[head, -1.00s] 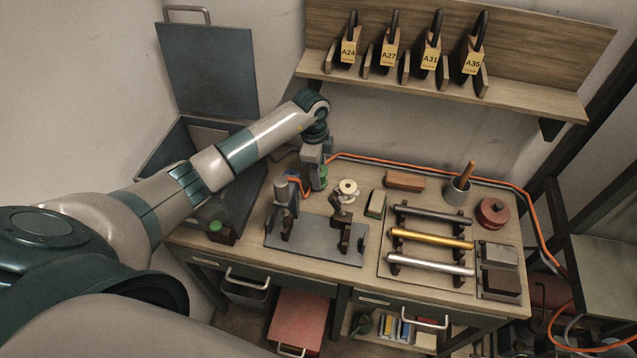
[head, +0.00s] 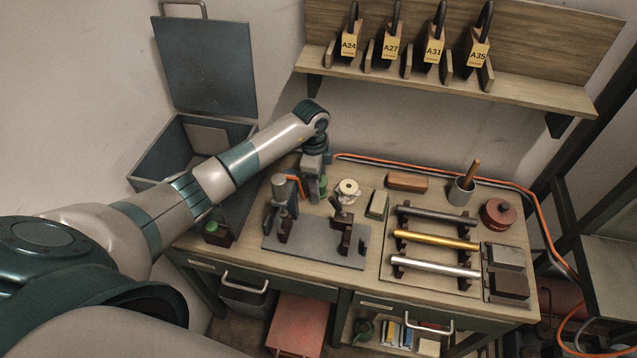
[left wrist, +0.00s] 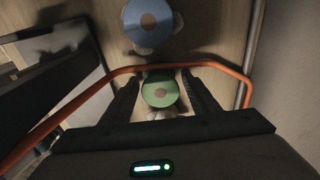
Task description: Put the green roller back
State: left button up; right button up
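The green roller (left wrist: 160,93) shows end-on in the left wrist view, between my left gripper's (left wrist: 162,80) two fingers. Narrow gaps show beside it, so the fingers look open around it. In the head view my left gripper (head: 316,190) points down at the back of the bench, left of a cream spool (head: 348,189). Part of the green roller (head: 323,185) shows there beside the fingers. The gripper hides much of it, and I cannot tell what it rests on. My right gripper is not in view.
A blue disc (left wrist: 148,22) lies near the green roller in the wrist view. An orange cable (head: 440,168) runs along the bench's back. A grey plate with dark stands (head: 310,246) is in front of my gripper. A rack of bars (head: 437,240) is to the right.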

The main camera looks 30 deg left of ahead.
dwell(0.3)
pick_arm(q)
jog(key=shift+r, duration=0.2)
jog(key=shift+a+r, duration=0.1)
jog(key=shift+r, duration=0.5)
notch_tip(320, 180, up, 11)
jog(key=b, duration=0.3)
jog(key=shift+s+a+f, duration=0.15)
jog(key=shift+a, duration=0.2)
dwell(0.7)
